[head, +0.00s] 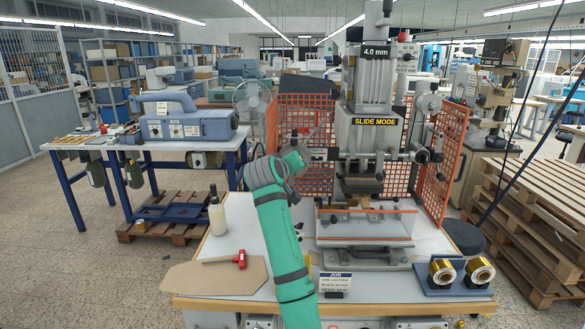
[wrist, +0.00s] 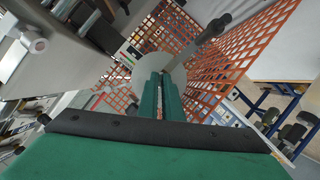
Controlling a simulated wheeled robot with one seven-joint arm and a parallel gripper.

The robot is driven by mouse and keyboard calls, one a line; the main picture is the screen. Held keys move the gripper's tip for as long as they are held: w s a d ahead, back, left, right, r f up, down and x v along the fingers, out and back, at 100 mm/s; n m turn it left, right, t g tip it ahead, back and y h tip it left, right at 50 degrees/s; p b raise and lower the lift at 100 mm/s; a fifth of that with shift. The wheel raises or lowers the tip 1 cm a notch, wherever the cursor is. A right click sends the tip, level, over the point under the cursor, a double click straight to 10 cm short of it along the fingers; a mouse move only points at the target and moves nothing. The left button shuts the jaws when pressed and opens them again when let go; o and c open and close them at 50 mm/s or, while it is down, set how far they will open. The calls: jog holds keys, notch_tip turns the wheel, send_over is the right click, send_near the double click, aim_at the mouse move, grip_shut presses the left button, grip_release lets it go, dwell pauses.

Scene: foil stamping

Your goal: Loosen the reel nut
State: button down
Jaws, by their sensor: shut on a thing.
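My gripper (head: 305,152) is at the left side of the stamping press (head: 376,140), in front of the orange mesh guard. In the wrist view its two green fingers (wrist: 160,82) are close together, with their tips against the middle of a pale round disc (wrist: 147,66). What they hold is hidden between them; by its place at the disc's middle it looks like the reel nut. A grey bar (wrist: 208,31) runs up and right from beside the disc. I cannot tell what it is fixed to.
The orange mesh guard (wrist: 253,48) stands close behind the gripper. On the table are a bottle (head: 217,214), a red-headed hammer (head: 240,259), a job card (head: 335,283) and two gold foil reels (head: 442,271) on a blue stand.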

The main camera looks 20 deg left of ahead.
jog(key=n+t+h, duration=0.1)
jog(key=n, duration=0.2)
jog(key=shift+s+a+n+h, duration=0.1)
jog(key=shift+n+h, duration=0.2)
jog(key=shift+t, duration=0.3)
dwell(0.3)
jog(key=c, duration=1.9)
grip_release()
jog(key=shift+f, duration=0.1)
jog(key=shift+c, duration=0.2)
jog(key=shift+a, duration=0.1)
jog(key=shift+s, duration=0.1)
jog(key=s+r, duration=0.2)
jog(key=s, duration=0.8)
jog(key=shift+s+a, duration=0.25)
jog(key=shift+a, duration=0.05)
jog(key=shift+a, duration=0.1)
